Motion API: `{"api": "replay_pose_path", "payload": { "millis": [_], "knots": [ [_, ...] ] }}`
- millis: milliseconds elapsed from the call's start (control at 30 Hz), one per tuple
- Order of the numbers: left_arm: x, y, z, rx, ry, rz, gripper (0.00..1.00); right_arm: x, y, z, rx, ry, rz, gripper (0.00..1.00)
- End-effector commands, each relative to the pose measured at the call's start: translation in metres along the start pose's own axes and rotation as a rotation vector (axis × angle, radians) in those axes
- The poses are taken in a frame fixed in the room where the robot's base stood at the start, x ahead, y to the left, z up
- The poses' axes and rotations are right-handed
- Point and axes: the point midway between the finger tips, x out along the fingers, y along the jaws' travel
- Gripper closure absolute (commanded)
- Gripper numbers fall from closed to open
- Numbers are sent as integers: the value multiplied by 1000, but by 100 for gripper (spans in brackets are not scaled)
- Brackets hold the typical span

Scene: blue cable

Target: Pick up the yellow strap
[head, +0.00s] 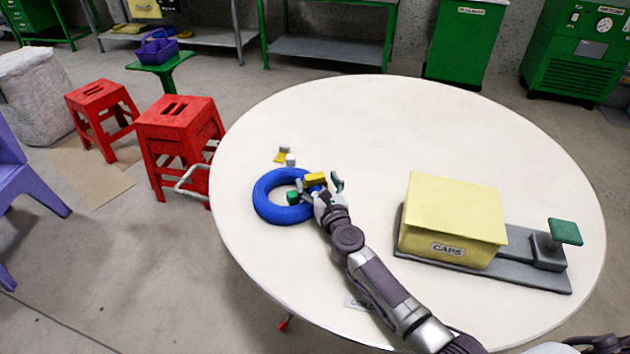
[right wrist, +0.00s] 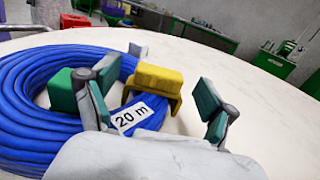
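A coil of blue cable (head: 268,208) lies flat on the round white table; it fills the left of the right wrist view (right wrist: 35,95). A yellow strap (head: 315,179) sits over the coil's right side; it also shows in the right wrist view (right wrist: 158,78), behind a white "20 m" label (right wrist: 132,117). My left gripper is not in view.
A small yellow piece (head: 279,158) and a white piece (head: 291,160) lie behind the coil. A yellow "CAPS" box (head: 452,215) stands on a grey base (head: 520,272) to the right. The table's back is clear. Red stools (head: 180,125) stand left.

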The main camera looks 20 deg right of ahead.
Motion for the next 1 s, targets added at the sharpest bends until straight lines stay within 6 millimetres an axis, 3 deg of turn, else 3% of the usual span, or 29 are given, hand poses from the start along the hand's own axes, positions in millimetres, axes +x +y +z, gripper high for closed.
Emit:
{"api": "replay_pose_path", "payload": {
  "millis": [33,300,733,1000],
  "knots": [
    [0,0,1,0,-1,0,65,-1,0,-4,-3,6,0,20],
    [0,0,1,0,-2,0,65,-1,-1,-4,-3,6,-1,62],
    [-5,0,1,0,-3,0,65,-1,0,4,0,3,0,63],
    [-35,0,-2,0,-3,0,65,-1,0,40,1,1,0,63]
  ]
}}
